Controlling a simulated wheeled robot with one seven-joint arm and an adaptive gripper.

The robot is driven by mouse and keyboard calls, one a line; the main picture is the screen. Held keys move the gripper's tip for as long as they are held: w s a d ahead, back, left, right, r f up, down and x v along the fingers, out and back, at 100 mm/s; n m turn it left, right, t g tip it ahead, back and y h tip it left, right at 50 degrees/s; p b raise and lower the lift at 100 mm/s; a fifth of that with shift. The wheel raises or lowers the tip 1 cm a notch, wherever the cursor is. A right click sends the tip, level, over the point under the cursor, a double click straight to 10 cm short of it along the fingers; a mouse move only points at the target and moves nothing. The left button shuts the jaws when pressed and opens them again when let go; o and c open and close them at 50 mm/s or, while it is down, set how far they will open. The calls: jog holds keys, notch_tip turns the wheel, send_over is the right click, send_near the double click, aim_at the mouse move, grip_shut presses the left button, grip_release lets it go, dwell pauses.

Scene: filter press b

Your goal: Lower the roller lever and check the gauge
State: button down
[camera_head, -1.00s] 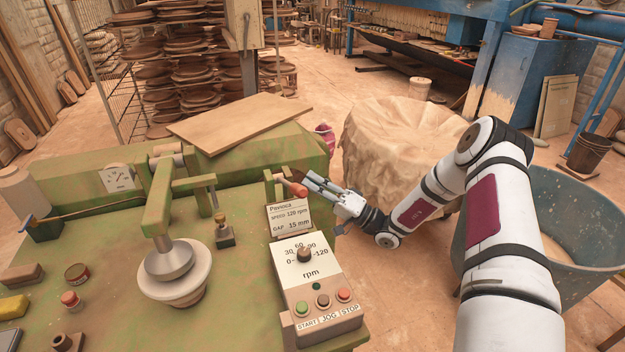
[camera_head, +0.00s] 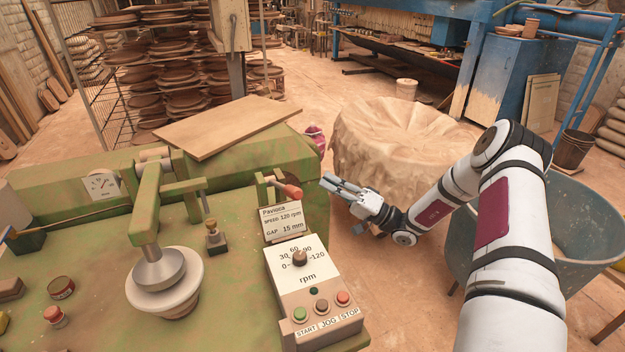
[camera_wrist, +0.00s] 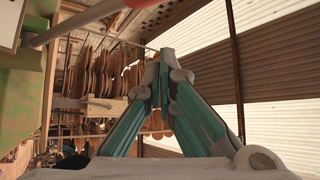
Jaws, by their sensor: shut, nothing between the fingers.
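The roller lever (camera_head: 287,189) has an orange-red grip and sticks out from a green bracket at the right of the green machine. Its rod and grip also show at the top left of the wrist view (camera_wrist: 84,22). My gripper (camera_head: 328,183) is shut and empty, to the right of the grip with a small gap between them. Its closed fingers also show in the wrist view (camera_wrist: 165,72). The gauge (camera_head: 102,184) is a white dial at the machine's left rear; its reading is too small to tell. The roller head (camera_head: 160,268) hangs over a pale round mould (camera_head: 181,296).
A card (camera_head: 283,222) reads speed 120 rpm, gap 15 mm. Below it stands a control box (camera_head: 305,280) with a knob and three buttons. A board (camera_head: 226,127) lies on the machine. A cloth-draped round tub (camera_head: 400,150) and a blue-grey bin (camera_head: 570,215) stand to the right.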

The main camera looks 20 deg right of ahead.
jog(key=d+f, duration=0.1)
jog(key=s+d+f, duration=0.1)
jog(key=shift+s+d+f+b, duration=0.15)
jog(key=shift+d+f+b, duration=0.05)
jog(key=shift+d+b, duration=0.15)
dwell(0.4)
